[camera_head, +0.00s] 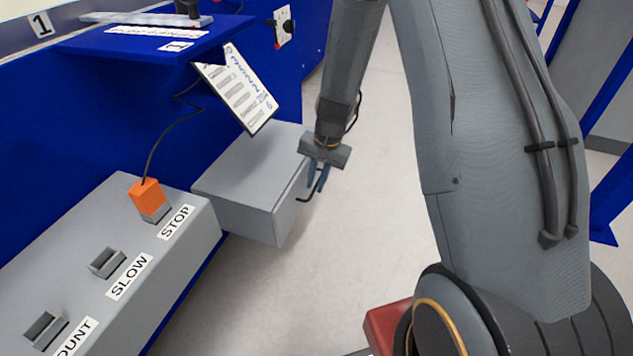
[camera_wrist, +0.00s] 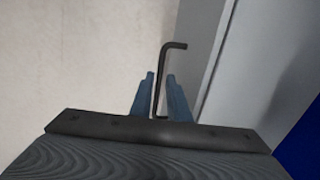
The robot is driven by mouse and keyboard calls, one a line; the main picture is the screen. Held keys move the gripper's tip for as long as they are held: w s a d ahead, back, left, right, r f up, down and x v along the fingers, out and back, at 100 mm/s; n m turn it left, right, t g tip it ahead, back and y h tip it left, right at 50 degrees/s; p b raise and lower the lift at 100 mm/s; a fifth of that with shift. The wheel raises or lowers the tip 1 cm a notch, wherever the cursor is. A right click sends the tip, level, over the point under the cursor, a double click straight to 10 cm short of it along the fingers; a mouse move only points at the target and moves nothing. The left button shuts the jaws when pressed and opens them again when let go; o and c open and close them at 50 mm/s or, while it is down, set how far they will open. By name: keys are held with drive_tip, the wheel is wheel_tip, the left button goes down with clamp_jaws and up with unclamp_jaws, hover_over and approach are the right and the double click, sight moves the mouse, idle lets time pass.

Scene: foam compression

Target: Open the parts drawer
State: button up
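The parts drawer looks to be the grey box (camera_head: 243,183) standing out from the blue bench; its front face also shows in the wrist view (camera_wrist: 203,40). A thin dark bar handle (camera_head: 313,186) sticks out from that face, and it shows in the wrist view (camera_wrist: 174,45) too. My gripper (camera_head: 318,183) is at the handle, with blue fingers. In the wrist view my gripper (camera_wrist: 160,80) has its fingers apart, one on each side of the handle bar, with a small gap. I see no clear opening at the drawer front.
A grey control panel (camera_head: 100,255) with an orange STOP switch (camera_head: 148,198) stands at the lower left. A tilted label board (camera_head: 238,92) hangs above the grey box. A blue shelf (camera_head: 150,38) is at the upper left. The pale floor (camera_head: 270,290) before the box is clear.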

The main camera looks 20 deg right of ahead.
clamp_jaws()
idle(1.1)
drive_tip(key=shift+s, duration=0.1)
